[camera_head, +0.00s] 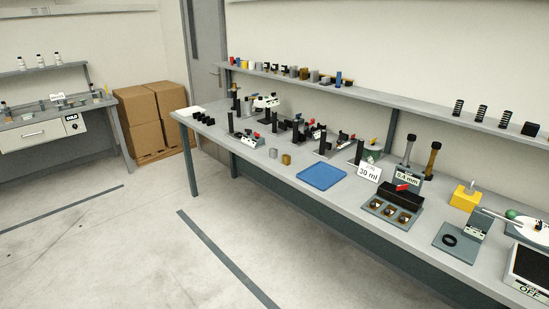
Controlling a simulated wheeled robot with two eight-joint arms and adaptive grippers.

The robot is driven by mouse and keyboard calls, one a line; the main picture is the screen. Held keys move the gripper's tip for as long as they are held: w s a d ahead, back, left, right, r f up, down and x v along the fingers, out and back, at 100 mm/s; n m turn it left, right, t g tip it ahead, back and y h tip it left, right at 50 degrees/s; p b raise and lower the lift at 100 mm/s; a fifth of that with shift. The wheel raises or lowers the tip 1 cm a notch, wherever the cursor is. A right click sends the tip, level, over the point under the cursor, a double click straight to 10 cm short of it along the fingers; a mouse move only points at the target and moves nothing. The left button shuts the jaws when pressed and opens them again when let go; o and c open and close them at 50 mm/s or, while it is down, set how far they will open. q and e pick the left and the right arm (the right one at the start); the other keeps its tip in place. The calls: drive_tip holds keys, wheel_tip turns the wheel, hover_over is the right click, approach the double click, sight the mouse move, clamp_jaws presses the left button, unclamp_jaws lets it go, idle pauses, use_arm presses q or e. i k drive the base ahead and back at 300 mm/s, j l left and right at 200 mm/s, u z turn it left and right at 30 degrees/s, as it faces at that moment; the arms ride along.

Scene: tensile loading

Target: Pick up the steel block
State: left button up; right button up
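Two small blocks stand side by side near the front edge of the long bench: a grey, steel-coloured one (273,153) and a brass-coloured one (286,159). More small grey and coloured pieces line the shelf above, including a grey block (314,76), so I cannot be sure from looks alone which is the steel block. Neither of my grippers shows in the head view.
A blue tray (321,176) lies right of the two blocks. Dark fixtures (318,137) stand behind them. A "30 ml" card (369,173), a sample holder (393,211) and a yellow block (466,197) are farther right. Cardboard boxes (150,115) stand left; the floor before the bench is clear.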

sight(273, 152)
drive_tip(key=i+j, duration=0.15)
drive_tip(key=i, duration=0.4)
drive_tip(key=i+j+z, duration=0.15)
drive_tip(key=i, duration=0.45)
